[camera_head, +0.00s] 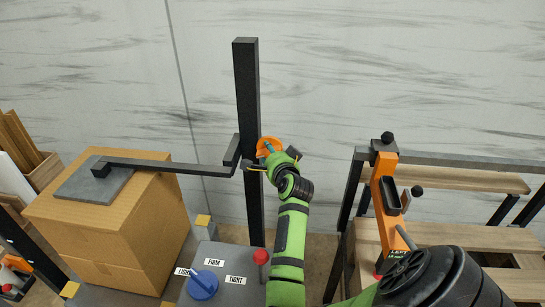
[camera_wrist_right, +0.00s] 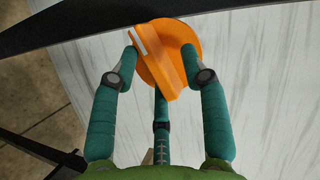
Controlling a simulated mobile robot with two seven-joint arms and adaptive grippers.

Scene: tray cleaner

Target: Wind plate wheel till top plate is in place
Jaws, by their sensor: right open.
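The orange plate wheel (camera_head: 270,144) is on the black upright post (camera_head: 247,110). In the right wrist view the wheel (camera_wrist_right: 165,60) shows a raised bar across its face. My right gripper (camera_head: 268,156) is at the wheel. Its teal fingers (camera_wrist_right: 160,60) are open, on either side of the bar, with a third finger below. I cannot tell whether they touch it. A black arm (camera_head: 170,166) runs left from the post to the grey top plate (camera_head: 93,181), which is over the top of a cardboard box (camera_head: 120,225). I cannot tell whether the plate touches the box. My left gripper is not in view.
A grey panel (camera_head: 238,262) with a blue knob (camera_head: 202,285), a red-topped lever (camera_head: 261,258) and LIGHT, FIRM and TIGHT labels is below the post. An orange upright device (camera_head: 385,195) stands by a wooden rack (camera_head: 450,240) at right. Wooden crates are at far left.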

